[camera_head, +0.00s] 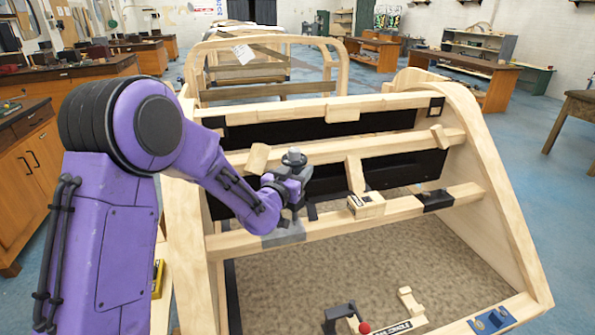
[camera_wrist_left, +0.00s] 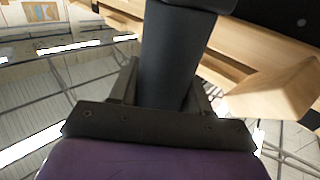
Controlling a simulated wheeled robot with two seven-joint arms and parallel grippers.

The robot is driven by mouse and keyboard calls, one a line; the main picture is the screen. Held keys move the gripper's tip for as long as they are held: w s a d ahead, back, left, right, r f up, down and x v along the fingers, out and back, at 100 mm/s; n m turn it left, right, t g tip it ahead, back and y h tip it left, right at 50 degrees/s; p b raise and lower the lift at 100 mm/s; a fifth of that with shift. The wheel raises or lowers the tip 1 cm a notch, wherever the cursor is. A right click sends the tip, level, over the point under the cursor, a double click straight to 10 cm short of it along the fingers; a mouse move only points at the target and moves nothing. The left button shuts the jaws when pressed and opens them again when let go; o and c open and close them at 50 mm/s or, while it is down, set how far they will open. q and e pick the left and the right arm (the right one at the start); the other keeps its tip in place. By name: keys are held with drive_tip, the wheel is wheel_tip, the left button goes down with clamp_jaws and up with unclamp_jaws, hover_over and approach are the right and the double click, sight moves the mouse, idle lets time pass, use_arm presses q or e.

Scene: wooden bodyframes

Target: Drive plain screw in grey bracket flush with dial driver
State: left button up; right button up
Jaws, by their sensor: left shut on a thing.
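My left gripper (camera_head: 290,197) is shut on the dial driver (camera_head: 293,159), a grey tool with a round knob on top. The driver stands roughly upright over the grey bracket (camera_head: 283,236), which wraps the left part of the lower wooden rail. In the left wrist view the driver's dark grey body (camera_wrist_left: 178,55) runs between the two fingers. The plain screw is hidden, and I cannot tell whether the driver's tip touches it. My right gripper is not in view.
A black bracket (camera_head: 436,199) and a light labelled block (camera_head: 366,205) sit farther right on the same rail. The wooden frame's side (camera_head: 500,205) rises at right. Below lie a black piece with a red ball (camera_head: 365,328) and a blue piece (camera_head: 491,319).

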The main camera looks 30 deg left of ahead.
use_arm(q)
drive_tip(key=shift+f+b, duration=0.8)
idle(4.5)
drive_tip(key=shift+r, duration=0.15)
